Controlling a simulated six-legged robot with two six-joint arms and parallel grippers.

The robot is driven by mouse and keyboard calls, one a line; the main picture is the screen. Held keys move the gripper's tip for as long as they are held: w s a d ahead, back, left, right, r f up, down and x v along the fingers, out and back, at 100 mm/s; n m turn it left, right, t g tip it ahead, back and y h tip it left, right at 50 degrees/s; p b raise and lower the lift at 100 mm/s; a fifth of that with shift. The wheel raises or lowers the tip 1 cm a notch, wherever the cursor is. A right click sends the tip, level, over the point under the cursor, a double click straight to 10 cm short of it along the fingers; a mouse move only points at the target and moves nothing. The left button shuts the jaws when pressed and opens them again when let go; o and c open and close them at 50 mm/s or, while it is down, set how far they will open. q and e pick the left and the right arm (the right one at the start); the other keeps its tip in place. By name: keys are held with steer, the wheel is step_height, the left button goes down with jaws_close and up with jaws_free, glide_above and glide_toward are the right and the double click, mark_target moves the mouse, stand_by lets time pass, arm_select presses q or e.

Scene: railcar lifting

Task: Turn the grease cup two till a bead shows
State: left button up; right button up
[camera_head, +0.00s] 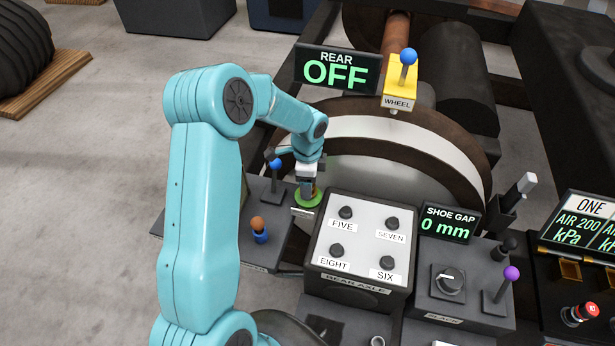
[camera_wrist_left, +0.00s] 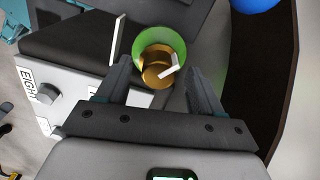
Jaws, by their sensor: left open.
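A brass grease cup (camera_wrist_left: 157,72) with a white pointer on its top sits in a green ring (camera_wrist_left: 176,45) in the left wrist view. In the head view the green ring (camera_head: 309,199) shows below my left gripper (camera_head: 307,184), which hides most of the cup. My left gripper is open and points down at the cup. In the wrist view its two fingers (camera_wrist_left: 158,82) stand on either side of the cup, with gaps that look clear. I cannot read the cup's label, and no bead is visible. My right gripper is not in view.
The white REAR AXLE panel (camera_head: 361,250) with several black knobs is close on the right. The large wheel (camera_head: 400,140) rises behind. The REAR display (camera_head: 336,69) reads OFF.

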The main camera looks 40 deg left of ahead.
arm_select(q)
step_height(320, 180, up, 16)
steer(key=shift+r, duration=0.2)
steer(key=shift+r+p, duration=0.1)
steer(key=shift+p, duration=0.2)
stand_by(0.3)
